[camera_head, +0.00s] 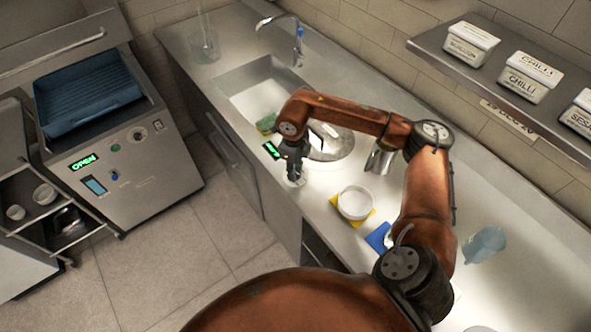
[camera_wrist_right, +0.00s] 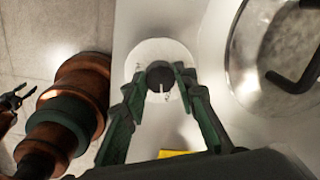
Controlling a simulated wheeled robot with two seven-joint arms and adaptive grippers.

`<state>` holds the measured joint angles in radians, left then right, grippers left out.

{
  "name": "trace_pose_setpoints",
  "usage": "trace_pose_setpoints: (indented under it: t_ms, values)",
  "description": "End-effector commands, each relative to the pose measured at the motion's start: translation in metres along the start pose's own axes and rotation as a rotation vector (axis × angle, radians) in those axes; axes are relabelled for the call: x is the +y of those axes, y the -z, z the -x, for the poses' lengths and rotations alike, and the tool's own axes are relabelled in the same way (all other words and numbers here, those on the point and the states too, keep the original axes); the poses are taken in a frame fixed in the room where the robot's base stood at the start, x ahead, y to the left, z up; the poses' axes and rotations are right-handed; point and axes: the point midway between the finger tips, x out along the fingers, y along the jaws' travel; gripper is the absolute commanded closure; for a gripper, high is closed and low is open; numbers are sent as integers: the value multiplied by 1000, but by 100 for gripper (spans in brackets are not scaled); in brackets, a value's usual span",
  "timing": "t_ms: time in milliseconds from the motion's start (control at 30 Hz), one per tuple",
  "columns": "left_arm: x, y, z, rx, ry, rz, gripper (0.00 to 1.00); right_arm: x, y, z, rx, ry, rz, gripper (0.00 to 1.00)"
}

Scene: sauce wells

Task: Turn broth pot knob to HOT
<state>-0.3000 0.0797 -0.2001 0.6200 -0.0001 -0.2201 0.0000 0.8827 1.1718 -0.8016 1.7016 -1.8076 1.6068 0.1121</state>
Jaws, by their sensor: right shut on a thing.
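The broth pot (camera_head: 333,144) is a round metal well set in the counter; my right arm crosses in front of it. It also shows at the upper right of the right wrist view (camera_wrist_right: 262,75), with a dark handle over it. The knob (camera_wrist_right: 160,76) is dark with a pale pointer line and sits on a white round dial (camera_wrist_right: 150,52). My right gripper (camera_head: 295,172) is shut on the knob, one finger on each side; the fingers also show in the right wrist view (camera_wrist_right: 161,84). My left gripper (camera_wrist_right: 13,99) is at that view's left edge, fingers apart and empty.
A small green-lit display (camera_head: 271,150) is beside the right gripper. A white bowl (camera_head: 355,203) stands on a yellow mat, near a blue mat (camera_head: 377,237) and a blue cup (camera_head: 485,244). The sink (camera_head: 262,88) is behind. A shelf (camera_head: 490,72) holds labelled tubs.

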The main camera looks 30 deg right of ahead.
Motion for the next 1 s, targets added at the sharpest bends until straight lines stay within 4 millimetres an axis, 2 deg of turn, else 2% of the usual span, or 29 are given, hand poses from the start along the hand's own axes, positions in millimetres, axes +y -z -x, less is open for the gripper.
trace_pose_setpoints:
  t_ms: [1000]
  values:
    - [-1,7,24,10,1,0,60,-2,-2,2,48,1,-963,98]
